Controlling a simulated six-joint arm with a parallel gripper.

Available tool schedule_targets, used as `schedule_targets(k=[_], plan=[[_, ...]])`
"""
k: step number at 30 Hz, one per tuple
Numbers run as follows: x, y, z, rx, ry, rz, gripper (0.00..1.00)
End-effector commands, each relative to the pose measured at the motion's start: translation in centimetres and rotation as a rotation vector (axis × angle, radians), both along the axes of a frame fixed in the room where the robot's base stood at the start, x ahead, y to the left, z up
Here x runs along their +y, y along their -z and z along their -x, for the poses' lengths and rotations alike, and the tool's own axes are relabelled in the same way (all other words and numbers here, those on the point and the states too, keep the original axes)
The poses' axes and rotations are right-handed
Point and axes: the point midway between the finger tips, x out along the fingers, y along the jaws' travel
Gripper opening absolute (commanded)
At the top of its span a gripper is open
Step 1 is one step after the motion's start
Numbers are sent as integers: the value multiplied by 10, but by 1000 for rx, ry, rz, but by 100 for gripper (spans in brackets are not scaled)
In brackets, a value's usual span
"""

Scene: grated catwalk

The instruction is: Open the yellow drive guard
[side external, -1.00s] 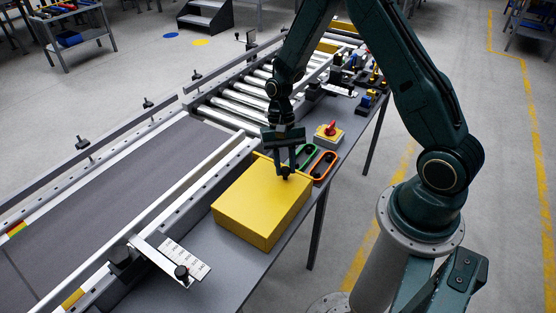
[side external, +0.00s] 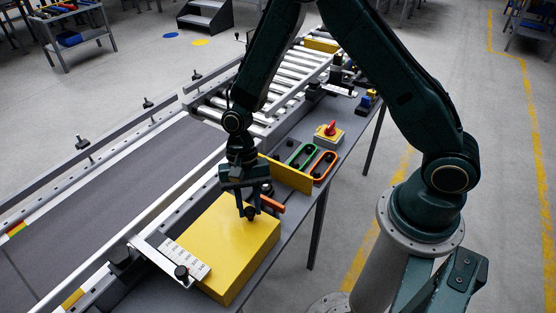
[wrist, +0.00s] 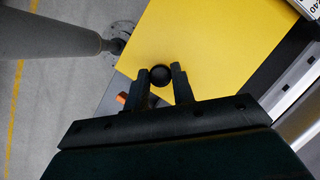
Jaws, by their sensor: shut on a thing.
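The yellow drive guard (side external: 222,250) is a box-shaped cover on the bench beside the belt conveyor. A black round knob (wrist: 160,75) stands on its top near the far edge. My gripper (side external: 249,208) points down with its two fingers closed on either side of this knob. The guard stands apart from an upright yellow plate (side external: 291,176). In the gap between them an orange part (side external: 272,204) and some dark parts show, partly hidden by my gripper. In the wrist view the guard's yellow top (wrist: 215,45) lies under the fingers.
A scale plate (side external: 188,261) with a black knob lies close to the guard's left side. Green (side external: 301,154) and orange (side external: 324,165) loop-shaped holders and a red-and-yellow switch (side external: 329,132) are beyond the yellow plate. The conveyor rail (side external: 190,192) runs along the left.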

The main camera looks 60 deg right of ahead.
Motion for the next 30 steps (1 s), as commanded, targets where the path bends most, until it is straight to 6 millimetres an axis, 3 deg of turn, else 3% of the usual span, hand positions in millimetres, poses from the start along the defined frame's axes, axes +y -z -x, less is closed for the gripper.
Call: schedule_targets(k=[3,9,21,22,24,30], plan=[[22,0,0,-1,-5,-4,0],[40,-1,0,-1,-3,-4,0],[42,-1,-1,-1,-1,-3,0],[42,-1,-1,-1,-1,-3,29],[42,-1,-1,-1,-1,-3,42],[42,0,0,0,-1,-2,46]])
